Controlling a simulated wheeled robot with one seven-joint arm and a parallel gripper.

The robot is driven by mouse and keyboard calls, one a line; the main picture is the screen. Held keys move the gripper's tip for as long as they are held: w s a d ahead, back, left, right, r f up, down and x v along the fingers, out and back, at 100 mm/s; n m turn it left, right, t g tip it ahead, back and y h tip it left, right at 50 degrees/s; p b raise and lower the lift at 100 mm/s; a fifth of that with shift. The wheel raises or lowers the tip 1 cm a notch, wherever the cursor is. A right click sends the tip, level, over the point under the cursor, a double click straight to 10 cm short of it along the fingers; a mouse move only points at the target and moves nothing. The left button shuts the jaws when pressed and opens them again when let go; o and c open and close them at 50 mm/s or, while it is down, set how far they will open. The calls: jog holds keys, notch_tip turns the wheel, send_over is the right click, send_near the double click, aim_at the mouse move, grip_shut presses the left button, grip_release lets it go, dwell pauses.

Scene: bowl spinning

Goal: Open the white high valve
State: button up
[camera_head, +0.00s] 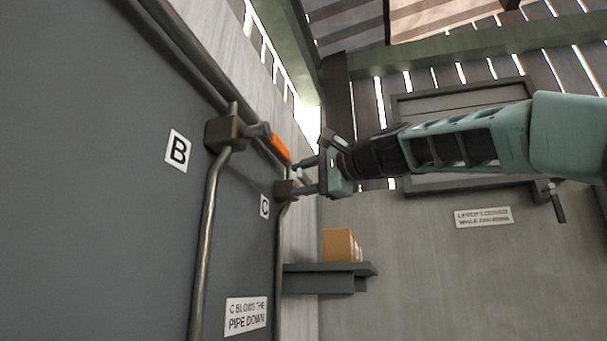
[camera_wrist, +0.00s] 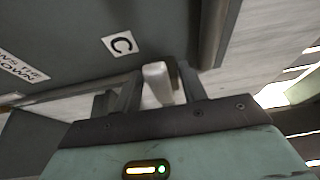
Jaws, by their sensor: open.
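The white valve handle (camera_wrist: 157,82) shows in the wrist view as a pale block between the two fingers of my gripper (camera_wrist: 160,90). Whether the fingers touch it is unclear. In the head view my gripper (camera_head: 304,176) is open at the pipe beside the label C (camera_head: 264,207), with its fingers pointing left. The brown body of the valve at C (camera_head: 286,189) sits on the pipe there. Most of the white handle is hidden by the fingers in the head view.
A second valve (camera_head: 224,133) with an orange handle (camera_head: 280,148) is nearer, by label B (camera_head: 177,151). Vertical pipes run along the dark panel. A shelf (camera_head: 325,280) with a cardboard box (camera_head: 340,245) is below my gripper.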

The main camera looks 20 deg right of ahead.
jog(key=shift+c, duration=0.3)
grip_shut()
jog(key=shift+f, duration=0.15)
